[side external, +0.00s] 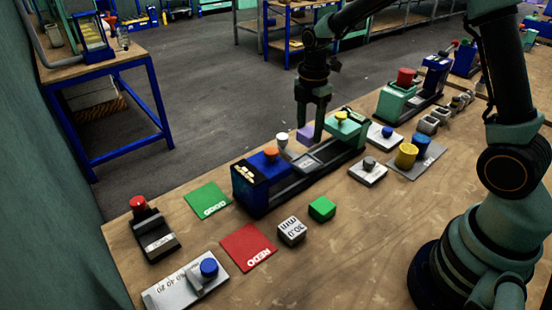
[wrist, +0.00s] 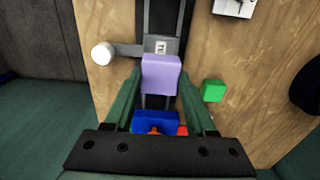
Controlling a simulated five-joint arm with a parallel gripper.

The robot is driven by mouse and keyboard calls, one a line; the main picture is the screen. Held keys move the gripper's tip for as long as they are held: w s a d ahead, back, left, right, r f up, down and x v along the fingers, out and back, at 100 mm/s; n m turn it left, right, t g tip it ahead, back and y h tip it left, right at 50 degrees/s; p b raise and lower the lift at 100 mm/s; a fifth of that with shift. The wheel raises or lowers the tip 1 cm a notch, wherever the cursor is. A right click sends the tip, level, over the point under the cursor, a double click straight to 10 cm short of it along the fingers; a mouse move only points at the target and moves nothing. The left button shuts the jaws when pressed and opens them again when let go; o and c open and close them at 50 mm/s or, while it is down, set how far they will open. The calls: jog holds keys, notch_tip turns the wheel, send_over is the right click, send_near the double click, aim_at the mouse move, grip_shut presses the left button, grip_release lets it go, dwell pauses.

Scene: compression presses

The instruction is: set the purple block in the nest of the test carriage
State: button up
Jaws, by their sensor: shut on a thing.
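The purple block (side external: 306,135) is between the fingers of my gripper (side external: 314,130), which is shut on it. In the wrist view the block (wrist: 160,73) sits between the two green fingers (wrist: 160,88), over the dark rail. The grey carriage (side external: 307,161) lies on the rail of the press, between its blue end (side external: 248,185) and green end (side external: 346,129). In the wrist view a grey plate with a label (wrist: 161,46) shows just beyond the block. The block and fingers hide part of the carriage; its nest is not clearly seen. The block appears held above the rail.
A white knob (side external: 281,139) stands beside the rail on a side arm. A second press (side external: 400,98) stands at the back right.

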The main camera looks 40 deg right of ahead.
jog(key=shift+f, duration=0.15)
jog(key=shift+f, duration=2.8)
jog(key=shift+f, duration=0.7)
jog(key=o, duration=1.4)
notch_tip(320, 180, up, 12)
jog(key=shift+f, duration=0.1)
jog(key=s+r+m+t, duration=0.2)
jog(key=s+r+m, duration=0.1)
jog(key=m, duration=0.3)
jog(key=s+a+r+m+t, duration=0.1)
jog(key=s+r+m, duration=0.2)
jog(key=s+m, duration=0.3)
jog(key=s+a+r+m+t, duration=0.1)
jog(key=s+r+m+t, duration=0.1)
jog(key=s+m, duration=0.3)
jog(key=shift+s+a+r+m+t, duration=0.15)
jog(key=shift+r+m, duration=0.1)
jog(key=shift+r, duration=0.1)
jog(key=shift+s+a+r+m+t, duration=0.1)
jog(key=shift+r+m+t, duration=0.05)
jog(key=shift+r+m, duration=0.15)
